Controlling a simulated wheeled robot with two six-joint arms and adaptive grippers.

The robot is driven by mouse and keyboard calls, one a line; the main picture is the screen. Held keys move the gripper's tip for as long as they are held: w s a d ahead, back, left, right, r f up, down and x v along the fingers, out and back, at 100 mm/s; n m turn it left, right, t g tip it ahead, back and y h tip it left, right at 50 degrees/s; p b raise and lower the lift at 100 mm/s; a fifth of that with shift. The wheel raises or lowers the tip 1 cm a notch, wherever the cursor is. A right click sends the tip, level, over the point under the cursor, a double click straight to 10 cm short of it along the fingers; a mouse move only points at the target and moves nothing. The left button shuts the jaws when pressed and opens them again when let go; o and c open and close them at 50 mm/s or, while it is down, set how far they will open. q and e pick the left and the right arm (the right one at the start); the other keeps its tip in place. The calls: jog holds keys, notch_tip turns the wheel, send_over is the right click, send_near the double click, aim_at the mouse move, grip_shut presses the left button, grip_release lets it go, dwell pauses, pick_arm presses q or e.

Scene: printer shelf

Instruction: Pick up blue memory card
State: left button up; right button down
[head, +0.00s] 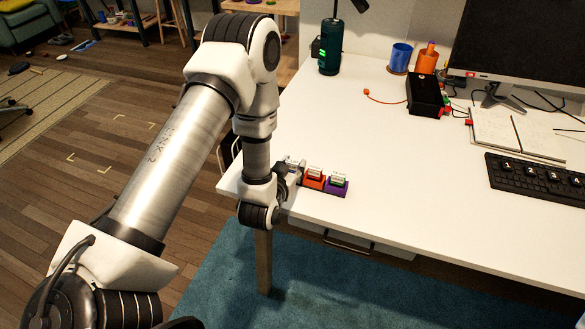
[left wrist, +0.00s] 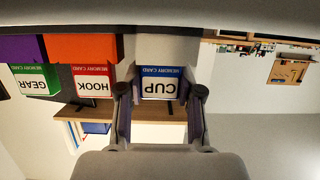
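The blue memory card (left wrist: 162,84), labelled CUP, stands in a pale holder at the end of a row and appears upside down in the left wrist view. My left gripper (left wrist: 161,92) has its two fingers spread on either side of this card. A small gap shows at the left finger; I cannot tell whether the right finger touches. In the head view my left gripper (head: 282,174) is at the desk's near left corner, mostly hiding the card and its holder. My right gripper is not in view.
A red HOOK card (left wrist: 94,82) in an orange holder (head: 313,180) and a green GEAR card (left wrist: 31,82) in a purple holder (head: 337,187) stand close beside. The desk middle (head: 400,150) is clear.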

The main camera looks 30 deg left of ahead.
aim_at(293, 162)
pick_arm(q)
jog(key=shift+r, duration=0.7)
notch_tip(293, 162, up, 2)
jog(key=shift+r, duration=0.2)
jog(key=s+d, duration=0.2)
jog(key=s, duration=0.1)
jog(key=s+d, duration=0.1)
jog(key=s, duration=0.1)
jog(key=shift+d+r+b, duration=0.1)
jog(key=shift+r+b, duration=0.1)
jog(key=shift+b, duration=0.1)
jog(key=shift+s+d+r+p, duration=2.4)
jog(key=shift+s+p, duration=1.95)
jog(key=shift+p, duration=2.05)
jog(key=w+d+r+m+h, duration=0.1)
jog(key=w+d+m+h, duration=0.1)
jog(key=w+d, duration=0.4)
jog(key=w+h, duration=0.1)
jog(key=w, duration=0.3)
jog(key=shift+r+m, duration=0.15)
jog(key=shift+m, duration=0.25)
